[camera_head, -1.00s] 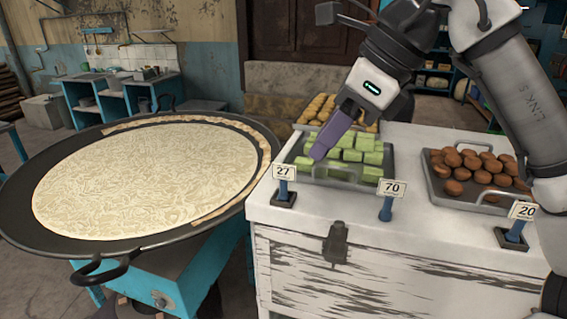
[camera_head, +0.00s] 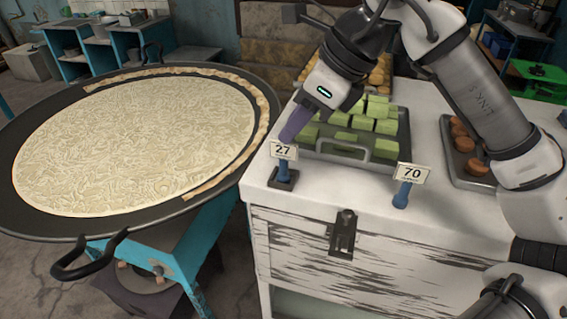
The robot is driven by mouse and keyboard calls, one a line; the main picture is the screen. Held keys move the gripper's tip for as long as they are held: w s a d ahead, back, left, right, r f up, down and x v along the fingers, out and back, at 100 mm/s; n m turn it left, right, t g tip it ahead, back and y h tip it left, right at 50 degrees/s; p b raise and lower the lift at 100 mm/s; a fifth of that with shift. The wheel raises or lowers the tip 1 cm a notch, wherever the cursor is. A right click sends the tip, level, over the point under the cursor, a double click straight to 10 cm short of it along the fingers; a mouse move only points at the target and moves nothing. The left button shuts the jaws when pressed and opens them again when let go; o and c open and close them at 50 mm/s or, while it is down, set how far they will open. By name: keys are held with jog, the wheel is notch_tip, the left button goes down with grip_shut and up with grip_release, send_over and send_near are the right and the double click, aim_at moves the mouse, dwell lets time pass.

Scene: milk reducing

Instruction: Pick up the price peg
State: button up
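One is a blue peg with a "27" card (camera_head: 284,151) on a dark square base. The other is a blue peg with a "70" card (camera_head: 411,174). My gripper (camera_head: 288,136), with purple fingers, points down and to the left. Its tips are just above and behind the "27" card in the picture; I cannot tell whether they touch it. The fingers show side-on as one shape, so their opening is hidden.
The white chest (camera_head: 330,186) carries a tray (camera_head: 350,154) of green blocks behind the pegs and a tray (camera_head: 452,176) of brown sweets at right, partly hidden by my arm. A large black pan (camera_head: 150,228) stands close at left.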

aim_at(284, 163)
jog(key=shift+d+p+x, duration=0.2)
jog(key=shift+p+x, duration=0.5)
jog(key=shift+x, duration=0.7)
jog(key=shift+d+p+x, duration=0.15)
jog(key=shift+p+x, duration=0.5)
jog(key=shift+x, duration=0.75)
jog(key=shift+w+f, duration=0.1)
jog(key=shift+f, duration=0.1)
grip_shut()
